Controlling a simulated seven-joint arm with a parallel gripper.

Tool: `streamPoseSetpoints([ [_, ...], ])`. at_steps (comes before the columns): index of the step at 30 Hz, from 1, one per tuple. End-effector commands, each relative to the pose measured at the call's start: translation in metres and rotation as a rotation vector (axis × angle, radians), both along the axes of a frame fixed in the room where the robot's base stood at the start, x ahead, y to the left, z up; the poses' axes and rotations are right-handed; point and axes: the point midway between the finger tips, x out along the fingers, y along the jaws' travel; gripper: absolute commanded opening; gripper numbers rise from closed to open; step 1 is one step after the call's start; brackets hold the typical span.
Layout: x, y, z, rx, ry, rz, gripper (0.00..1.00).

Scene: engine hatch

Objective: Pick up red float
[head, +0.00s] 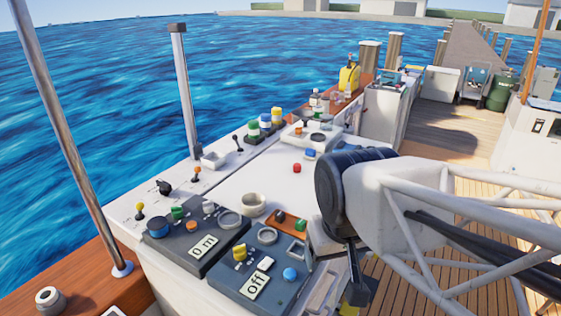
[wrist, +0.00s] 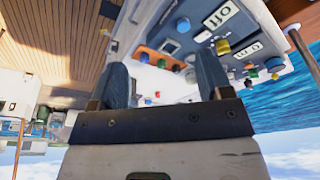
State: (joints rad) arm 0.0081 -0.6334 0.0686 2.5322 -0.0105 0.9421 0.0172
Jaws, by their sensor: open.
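One small red round thing (head: 297,167) lies left of my arm in the head view.
Two dark control panels (head: 196,246) with knobs and labels stand at the near edge. A cream bowl (head: 253,204) is beside the tray. Green, blue and yellow containers (head: 266,122) stand further back. A metal post (head: 184,90) rises at the water side. Wooden deck lies to the right.

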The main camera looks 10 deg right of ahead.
Motion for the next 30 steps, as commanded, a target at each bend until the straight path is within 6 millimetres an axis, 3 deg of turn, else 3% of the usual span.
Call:
streamPoseSetpoints([
  [11,0.001,0.0,0.0,0.003,0.002,-0.003,0.68],
  [17,0.014,0.002,0.004,0.035,0.018,-0.043,0.68],
  [23,0.044,0.004,0.009,0.107,0.056,-0.132,0.68],
  [30,0.094,0.005,0.015,0.223,0.118,-0.275,0.68],
])
